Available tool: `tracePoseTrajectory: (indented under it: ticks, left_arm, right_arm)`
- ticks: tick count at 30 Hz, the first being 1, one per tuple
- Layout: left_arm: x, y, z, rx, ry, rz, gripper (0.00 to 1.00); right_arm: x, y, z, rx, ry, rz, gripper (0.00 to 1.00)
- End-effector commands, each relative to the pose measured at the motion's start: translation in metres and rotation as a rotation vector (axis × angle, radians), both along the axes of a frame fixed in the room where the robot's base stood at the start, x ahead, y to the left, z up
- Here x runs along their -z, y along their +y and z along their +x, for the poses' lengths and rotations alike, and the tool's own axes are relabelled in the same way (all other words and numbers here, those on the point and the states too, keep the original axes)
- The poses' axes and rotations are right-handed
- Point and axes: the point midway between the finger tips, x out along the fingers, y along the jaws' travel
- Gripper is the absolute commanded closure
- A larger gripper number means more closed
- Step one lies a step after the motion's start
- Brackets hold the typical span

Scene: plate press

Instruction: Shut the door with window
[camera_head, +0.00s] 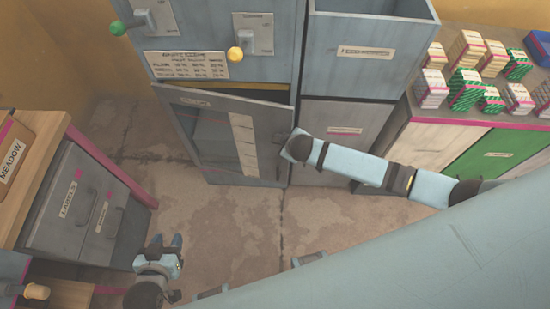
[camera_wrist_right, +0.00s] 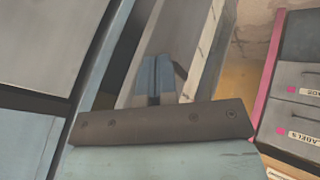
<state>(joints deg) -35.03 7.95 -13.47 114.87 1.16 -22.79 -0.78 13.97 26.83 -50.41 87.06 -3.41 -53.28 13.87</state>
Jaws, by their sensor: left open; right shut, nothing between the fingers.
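The grey door with a window (camera_head: 208,125) is at the lower front of the tall blue-grey cabinet, in the head view. It stands ajar, with a gap along its top that widens to the right. Its small handle (camera_head: 277,137) is near its right edge. My right arm reaches in from the right to that edge; its fingers are hidden there. In the right wrist view my right gripper (camera_wrist_right: 155,78) is shut and empty, close to a grey panel edge; I cannot tell if it touches. My left gripper (camera_head: 167,252) is open and empty above the floor at lower left.
A yellow-knobbed lever (camera_head: 235,53) and a green-knobbed lever (camera_head: 118,28) are above the door. A drawer unit (camera_head: 78,205) stands left. A counter with several small boxes (camera_head: 465,88) is right. The floor (camera_head: 230,225) before the door is clear.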

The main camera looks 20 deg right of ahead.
Motion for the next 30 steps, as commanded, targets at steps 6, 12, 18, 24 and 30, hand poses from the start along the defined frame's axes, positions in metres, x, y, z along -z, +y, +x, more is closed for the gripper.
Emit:
tracePoseTrajectory:
  ticks: [6, 12, 18, 24, 30]
  left_arm:
    - [-0.001, 0.0, 0.0, 0.001, -0.002, 0.001, 0.57]
    - [-0.001, 0.0, 0.0, 0.0, 0.0, 0.0, 0.57]
    - [-0.001, -0.001, 0.0, -0.001, 0.002, 0.0, 0.57]
    - [-0.001, 0.0, 0.0, -0.001, 0.002, 0.0, 0.57]
    - [-0.005, -0.001, 0.0, -0.002, -0.001, 0.0, 0.57]
  right_arm:
    - [0.0, -0.022, 0.032, 0.002, 0.0, 0.0, 1.0]
    - [0.001, -0.028, 0.043, 0.002, 0.001, 0.001, 1.0]
    - [0.001, -0.028, 0.044, 0.001, 0.001, 0.0, 1.0]
    - [0.001, -0.028, 0.044, 0.002, 0.001, 0.001, 1.0]
    - [0.0, -0.029, 0.042, 0.002, 0.001, 0.001, 1.0]
